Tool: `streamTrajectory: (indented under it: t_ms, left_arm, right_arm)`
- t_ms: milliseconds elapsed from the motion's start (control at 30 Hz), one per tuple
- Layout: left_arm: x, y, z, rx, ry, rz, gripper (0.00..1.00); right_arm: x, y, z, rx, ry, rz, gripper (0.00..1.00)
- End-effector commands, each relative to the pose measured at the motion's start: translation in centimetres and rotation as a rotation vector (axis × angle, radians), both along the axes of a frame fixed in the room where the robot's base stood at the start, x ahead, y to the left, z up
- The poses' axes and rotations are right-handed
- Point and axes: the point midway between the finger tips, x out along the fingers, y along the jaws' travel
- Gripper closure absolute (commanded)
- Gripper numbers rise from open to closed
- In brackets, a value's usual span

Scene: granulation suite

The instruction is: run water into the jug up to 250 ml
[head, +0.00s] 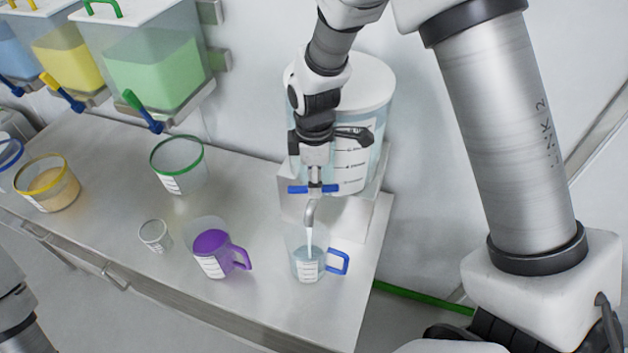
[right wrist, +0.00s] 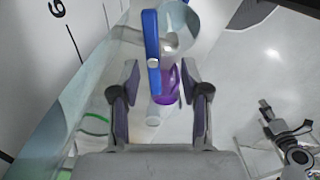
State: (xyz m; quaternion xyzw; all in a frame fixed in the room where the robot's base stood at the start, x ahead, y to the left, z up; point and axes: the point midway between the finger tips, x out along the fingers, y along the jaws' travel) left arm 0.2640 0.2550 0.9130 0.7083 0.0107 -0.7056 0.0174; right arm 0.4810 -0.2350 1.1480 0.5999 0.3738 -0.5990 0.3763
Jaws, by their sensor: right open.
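The clear jug with a blue handle (head: 307,268) stands upright on the bench below the tap (head: 311,211). A stream of water runs from the spout into it, and pale blue water stands in its lower part. I cannot read the level against its marks. The tap's blue lever (head: 324,189) lies crosswise; it also shows in the right wrist view (right wrist: 152,50). My right gripper (head: 315,170) is open just above the lever. In the right wrist view its fingers (right wrist: 161,82) stand apart on either side of the lever, holding nothing.
A large clear water tank (head: 367,85) stands behind the tap. A purple-filled jug (head: 209,257) and a small beaker (head: 154,236) stand left of the blue-handled jug. A green-rimmed container (head: 178,169) is further back. Coloured dispensers (head: 155,70) hang at the upper left.

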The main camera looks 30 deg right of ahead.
Motion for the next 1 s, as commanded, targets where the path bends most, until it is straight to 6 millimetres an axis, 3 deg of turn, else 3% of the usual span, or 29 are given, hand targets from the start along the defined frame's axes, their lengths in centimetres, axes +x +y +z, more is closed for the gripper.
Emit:
streamTrajectory:
  t_ms: [200, 500, 633, 867, 1000]
  left_arm:
    - [0.0, 0.0, 1.5, 0.0, -0.001, 0.0, 0.55]
    - [0.0, 0.0, 1.5, 0.0, 0.0, 0.0, 0.55]
    - [0.0, 0.0, 1.5, 0.0, -0.001, 0.0, 0.55]
    - [0.0, 0.0, 1.5, 0.0, -0.001, 0.0, 0.55]
    - [0.0, 0.0, 1.5, 0.0, -0.001, 0.0, 0.55]
  right_arm:
    - [0.0, 0.0, -3.3, 0.0, 0.001, 0.001, 0.54]
    - [0.1, 0.0, -4.0, 0.0, -0.001, 0.001, 0.54]
    - [0.1, 0.0, -3.9, 0.0, -0.002, 0.001, 1.0]
    - [0.1, 0.0, -3.9, 0.001, -0.004, -0.016, 1.0]
    - [0.2, 0.0, -3.8, 0.001, -0.004, -0.151, 1.0]
